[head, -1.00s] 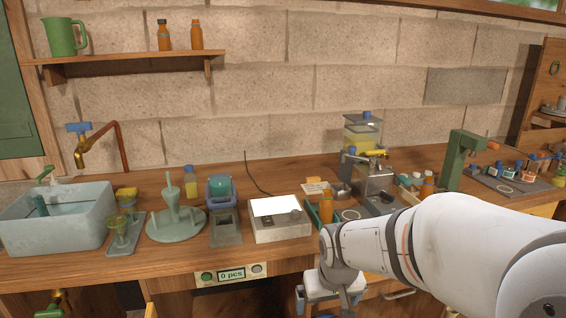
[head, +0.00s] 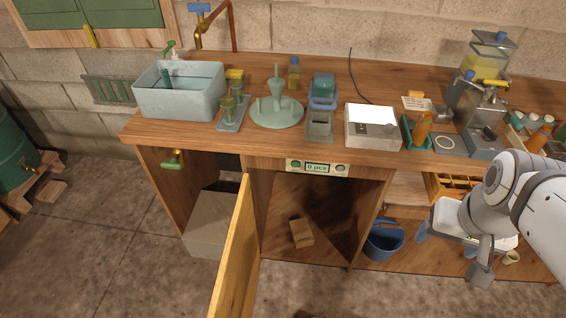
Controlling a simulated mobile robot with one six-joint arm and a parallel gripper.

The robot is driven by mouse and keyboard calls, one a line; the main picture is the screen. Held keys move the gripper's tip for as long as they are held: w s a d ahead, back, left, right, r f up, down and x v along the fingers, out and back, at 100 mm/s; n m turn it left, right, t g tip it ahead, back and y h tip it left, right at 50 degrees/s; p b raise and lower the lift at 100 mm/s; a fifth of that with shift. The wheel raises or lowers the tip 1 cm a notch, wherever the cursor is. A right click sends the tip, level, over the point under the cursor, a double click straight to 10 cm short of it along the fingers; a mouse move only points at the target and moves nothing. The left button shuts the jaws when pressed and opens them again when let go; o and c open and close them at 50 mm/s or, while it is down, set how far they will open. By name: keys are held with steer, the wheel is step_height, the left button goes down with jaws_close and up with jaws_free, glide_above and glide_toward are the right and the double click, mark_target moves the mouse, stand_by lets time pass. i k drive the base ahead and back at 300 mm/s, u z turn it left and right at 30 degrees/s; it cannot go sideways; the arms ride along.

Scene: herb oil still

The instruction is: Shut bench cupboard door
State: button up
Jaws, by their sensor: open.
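The bench cupboard door (head: 239,255) is a yellow-brown wooden panel. It stands wide open in the head view, swung out toward me from the left side of the cupboard opening, and its lower end runs out of the picture. The cupboard (head: 330,205) is open below the counter, with a small brown box (head: 302,233) on its floor. My gripper (head: 446,242) is at the right, in front of the bench, well apart from the door. It is open and holds nothing that I can see.
The wooden bench (head: 190,138) carries a sink (head: 180,92), a scale (head: 372,128) and other small ware. A blue bucket (head: 384,242) stands under the bench between the cupboard and my gripper. An open drawer (head: 455,187) is at the right.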

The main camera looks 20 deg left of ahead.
mark_target(233, 296)
steer(key=z, duration=1.3)
steer(key=k, duration=2.6)
steer(key=u, duration=1.25)
steer(key=i, duration=1)
